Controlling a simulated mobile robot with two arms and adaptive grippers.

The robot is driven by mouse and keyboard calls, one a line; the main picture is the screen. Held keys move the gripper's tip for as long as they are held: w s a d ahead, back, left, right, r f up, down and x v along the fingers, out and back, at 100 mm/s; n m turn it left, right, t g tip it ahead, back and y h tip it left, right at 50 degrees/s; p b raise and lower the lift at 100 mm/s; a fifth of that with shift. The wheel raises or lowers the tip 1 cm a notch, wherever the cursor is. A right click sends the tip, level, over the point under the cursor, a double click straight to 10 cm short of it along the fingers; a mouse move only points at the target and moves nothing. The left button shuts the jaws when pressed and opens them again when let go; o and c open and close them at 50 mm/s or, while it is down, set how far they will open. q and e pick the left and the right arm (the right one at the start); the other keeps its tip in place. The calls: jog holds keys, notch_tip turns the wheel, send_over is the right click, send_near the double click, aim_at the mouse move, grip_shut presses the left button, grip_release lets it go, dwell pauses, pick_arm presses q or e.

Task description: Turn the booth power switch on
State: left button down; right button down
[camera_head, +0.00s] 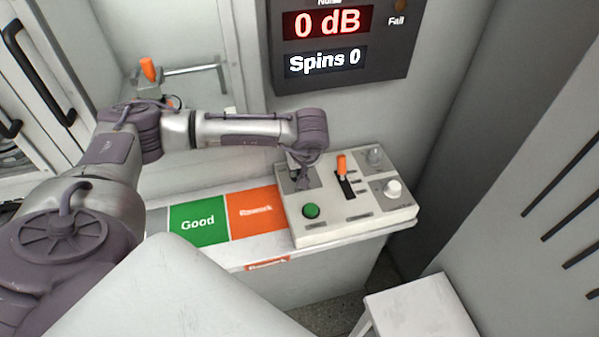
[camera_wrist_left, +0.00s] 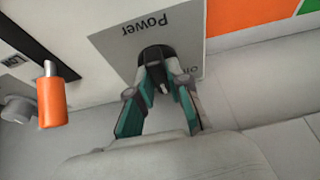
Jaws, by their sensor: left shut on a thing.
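The booth power switch (camera_wrist_left: 156,58) is a dark rotary knob on a grey plate marked "Power" (camera_wrist_left: 142,30), which appears upside down in the left wrist view. My left gripper (camera_wrist_left: 160,80) is shut on this knob, with its teal-padded fingers on either side. In the head view my left gripper (camera_head: 304,175) is at the back left of the control box (camera_head: 325,226). My arm hides most of the knob there. The knob's exact turn is hard to tell. My right gripper is in neither view.
The control box also has an orange-handled lever (camera_head: 342,165), a green button (camera_head: 311,211) and a white knob (camera_head: 393,188). Green "Good" (camera_head: 198,224) and orange "Rework" (camera_head: 256,211) areas lie left of it. A lit display (camera_head: 335,45) reads "0 dB" and "Spins 0". A white stool (camera_head: 415,305) stands below.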

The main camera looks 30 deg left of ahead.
pick_arm(q)
jog(key=m+b, duration=0.1)
jog(key=m, duration=0.1)
jog(key=m+t+h+b, duration=0.1)
jog(key=m, duration=0.1)
jog(key=shift+s+a+f+m+h+b, duration=0.1)
jog(key=shift+a+m+h+b, duration=0.05)
jog(key=shift+m+h+b, duration=0.2)
jog(key=shift+m+t+h+b, duration=0.15)
jog(key=shift+m+h+b, duration=0.35)
jog(key=shift+m, duration=0.6)
jog(key=shift+m+t+h+b, duration=0.2)
jog(key=shift+m+b, duration=0.4)
jog(key=shift+m, duration=0.45)
jog(key=shift+r, duration=0.2)
jog(key=c, duration=1.1)
grip_release()
jog(key=v, duration=1.2)
jog(key=shift+a, duration=0.15)
jog(key=shift+f, duration=0.1)
